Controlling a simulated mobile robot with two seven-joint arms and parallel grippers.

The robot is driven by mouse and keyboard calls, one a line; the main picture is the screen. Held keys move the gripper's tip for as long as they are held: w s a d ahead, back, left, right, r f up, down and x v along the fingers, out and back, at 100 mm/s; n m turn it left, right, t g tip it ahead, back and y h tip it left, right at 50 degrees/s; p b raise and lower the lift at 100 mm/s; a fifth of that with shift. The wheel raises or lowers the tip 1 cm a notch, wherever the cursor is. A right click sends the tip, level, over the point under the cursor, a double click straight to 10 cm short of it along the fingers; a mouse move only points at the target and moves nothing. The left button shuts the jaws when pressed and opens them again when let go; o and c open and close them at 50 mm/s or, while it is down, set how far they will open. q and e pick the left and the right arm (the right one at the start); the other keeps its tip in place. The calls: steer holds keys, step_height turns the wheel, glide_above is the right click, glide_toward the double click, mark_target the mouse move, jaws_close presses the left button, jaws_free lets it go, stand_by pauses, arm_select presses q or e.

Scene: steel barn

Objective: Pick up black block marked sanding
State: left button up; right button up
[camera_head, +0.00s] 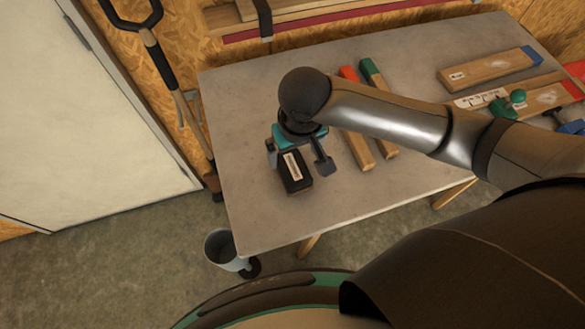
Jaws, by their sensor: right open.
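A small black block (294,173) with a pale label on top sits on the grey table near its left front part. The label is too small to read. My right gripper (298,159) is open above the block, with one finger on its left side and the other to its right. Part of the block's far end is hidden under the gripper. I cannot tell whether the fingers touch it. My left gripper is not in view.
The grey table (245,215) has wooden sticks with a red end (358,150) and a green end (386,140) right of the gripper. Labelled wooden boards (490,68) and a green-handled tool (508,103) lie at the right. A grey bucket (222,248) stands on the floor by the table's front left corner.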

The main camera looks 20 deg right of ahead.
mark_target(293, 167)
steer(key=f, duration=0.2)
steer(key=shift+w+f, duration=0.2)
steer(key=shift+f, duration=0.15)
steer(key=shift+f+b, duration=0.3)
steer(key=shift+f, duration=0.15)
steer(key=f, duration=0.3)
steer(key=f+b, duration=0.1)
steer(key=shift+w+f, duration=0.3)
steer(key=shift+f, duration=0.1)
steer(key=c, duration=0.4)
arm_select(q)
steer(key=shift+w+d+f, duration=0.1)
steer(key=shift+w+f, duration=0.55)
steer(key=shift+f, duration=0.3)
arm_select(e)
steer(key=c, duration=0.9)
steer(key=shift+r, duration=0.2)
steer(key=shift+c, duration=0.2)
arm_select(q)
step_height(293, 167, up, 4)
steer(key=p, duration=0.4)
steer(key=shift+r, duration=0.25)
arm_select(e)
step_height(293, 167, up, 20)
steer(key=shift+f, duration=0.15)
